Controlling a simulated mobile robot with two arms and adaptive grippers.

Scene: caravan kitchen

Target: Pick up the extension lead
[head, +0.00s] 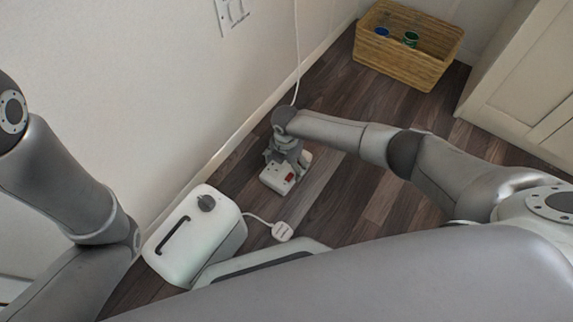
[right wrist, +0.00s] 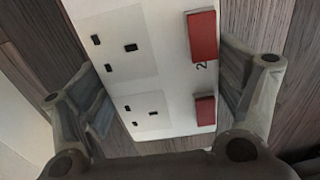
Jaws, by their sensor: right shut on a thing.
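The extension lead (head: 278,182) is a white block with red switches, low at the floor beside the wall. In the right wrist view the extension lead (right wrist: 165,75) fills the middle and shows two sockets and two red switches. My right gripper (head: 287,160) reaches down over its far end in the head view. In the right wrist view the fingers of my right gripper (right wrist: 165,100) stand on either side of the lead, shut on it. Whether it is lifted off the floor I cannot tell. My left arm shows at the left, but its gripper is not in view.
A white appliance (head: 213,240) with a knob and slot stands near the wall; its cord ends in a white plug (head: 283,231) on the floor. A wicker basket (head: 400,68) stands at the back, a pale cabinet (head: 530,85) at right. A white cable (head: 297,50) runs down the wall.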

